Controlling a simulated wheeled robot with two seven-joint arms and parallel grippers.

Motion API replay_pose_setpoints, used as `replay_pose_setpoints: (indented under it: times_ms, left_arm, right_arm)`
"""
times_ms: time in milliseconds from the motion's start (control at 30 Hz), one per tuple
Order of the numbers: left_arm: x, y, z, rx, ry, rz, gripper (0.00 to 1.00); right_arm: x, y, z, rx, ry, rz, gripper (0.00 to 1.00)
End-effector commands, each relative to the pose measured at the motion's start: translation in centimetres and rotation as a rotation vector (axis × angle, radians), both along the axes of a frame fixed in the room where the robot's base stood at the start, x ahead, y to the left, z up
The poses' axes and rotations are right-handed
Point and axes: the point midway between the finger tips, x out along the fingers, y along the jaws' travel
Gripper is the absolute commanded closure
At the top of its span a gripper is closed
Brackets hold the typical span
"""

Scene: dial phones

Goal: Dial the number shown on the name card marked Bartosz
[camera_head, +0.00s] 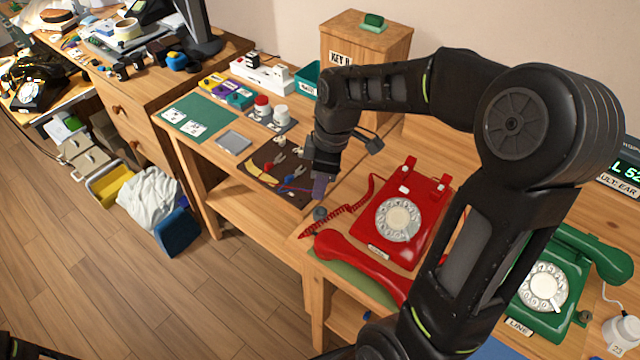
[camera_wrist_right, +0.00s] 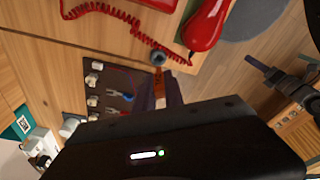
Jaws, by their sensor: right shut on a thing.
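The red dial phone (camera_head: 412,205) stands on the wooden desk with its handset (camera_head: 360,262) off the cradle, lying in front of it. The green dial phone (camera_head: 545,285) stands at the right with its handset on top. My right gripper (camera_head: 320,188) is shut on a short stick with a round grey end (camera_wrist_right: 157,58), held near the desk edge left of the red phone. In the wrist view the stick's shaft looks orange-brown. White cards lie on a green mat (camera_head: 190,108); their names are too small to read. A dark part at the lower left seems to be my left arm.
A dark tool mat (camera_head: 275,178) with pliers and wires lies left of my right gripper. A wooden box (camera_head: 365,45) stands behind. The red coiled cord (camera_head: 345,215) crosses the desk. A black phone (camera_head: 32,92) is far left. The floor is clear at lower left.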

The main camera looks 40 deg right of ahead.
Motion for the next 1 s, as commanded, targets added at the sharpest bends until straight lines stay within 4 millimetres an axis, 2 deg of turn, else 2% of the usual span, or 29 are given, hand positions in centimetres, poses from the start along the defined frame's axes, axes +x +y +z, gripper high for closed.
replay_pose_setpoints:
  times_ms: [267, 700, 1000]
  left_arm:
    - [0.0, 0.0, -0.2, 0.000, 0.000, 0.000, 0.46]
    - [0.0, 0.0, -2.5, 0.000, -0.001, 0.000, 0.46]
    - [0.0, 0.0, -2.6, 0.000, -0.002, 0.001, 0.46]
  right_arm:
    - [0.0, 0.0, -0.3, -0.001, 0.001, 0.000, 1.00]
    - [0.0, 0.0, -3.1, -0.001, 0.000, -0.001, 1.00]
    - [0.0, 0.0, -3.4, -0.001, -0.001, -0.001, 1.00]
